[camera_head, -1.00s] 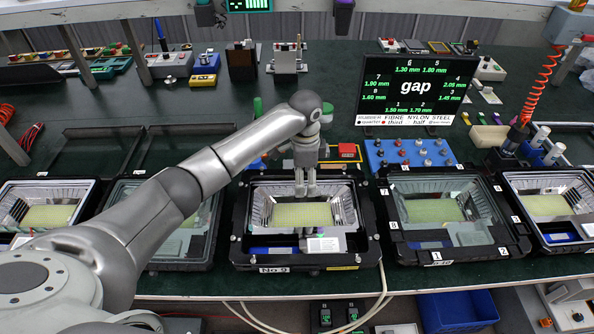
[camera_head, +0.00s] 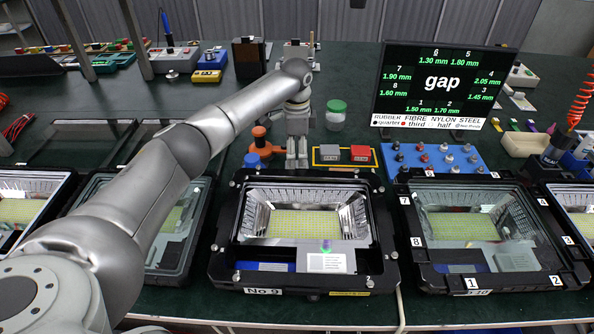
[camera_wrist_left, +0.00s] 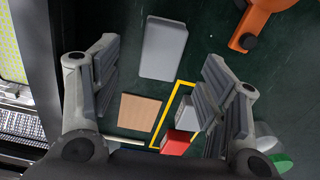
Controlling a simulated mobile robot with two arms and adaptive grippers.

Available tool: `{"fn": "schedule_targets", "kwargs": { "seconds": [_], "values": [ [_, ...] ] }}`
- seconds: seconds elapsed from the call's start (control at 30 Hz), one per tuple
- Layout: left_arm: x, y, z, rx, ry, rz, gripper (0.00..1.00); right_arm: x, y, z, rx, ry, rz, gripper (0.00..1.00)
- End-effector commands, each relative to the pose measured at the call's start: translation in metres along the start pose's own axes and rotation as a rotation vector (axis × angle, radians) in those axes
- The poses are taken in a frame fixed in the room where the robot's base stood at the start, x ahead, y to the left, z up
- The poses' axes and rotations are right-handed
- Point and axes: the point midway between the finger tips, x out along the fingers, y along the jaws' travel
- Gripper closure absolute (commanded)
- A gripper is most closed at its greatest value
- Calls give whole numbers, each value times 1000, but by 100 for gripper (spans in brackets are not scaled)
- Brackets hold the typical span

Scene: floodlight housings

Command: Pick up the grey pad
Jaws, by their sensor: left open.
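A flat grey pad with rounded corners (camera_wrist_left: 163,48) lies on the dark green table in the left wrist view. It shows between my left gripper's fingers, towards the top of that view. My left gripper (camera_head: 297,162) is open and empty, pointing down behind the No 9 housing. Its two spread fingers also show in the left wrist view (camera_wrist_left: 160,95). In the head view I cannot make out the pad, as the gripper covers that area. My right gripper is not in view.
A tan square (camera_wrist_left: 139,112) lies beside the pad. A yellow frame (camera_head: 318,164) holds a grey block (camera_head: 329,153) and a red block (camera_head: 360,153). An orange part (camera_head: 260,135) stands left of the gripper. The No 9 housing (camera_head: 370,262) is in front.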

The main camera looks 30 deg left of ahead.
Motion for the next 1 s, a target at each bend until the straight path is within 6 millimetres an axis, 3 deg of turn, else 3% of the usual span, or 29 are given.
{"fn": "schedule_targets", "kwargs": {
  "seconds": [0.17,0.47,0.77,1.0],
  "values": [
    [14,0,0,0,-1,1,32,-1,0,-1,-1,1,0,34],
    [55,-1,-1,0,0,2,32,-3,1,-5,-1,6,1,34],
    [59,-2,-1,0,0,0,32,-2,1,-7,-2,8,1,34],
    [59,-2,-1,0,0,0,63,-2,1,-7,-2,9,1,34]
  ]
}}
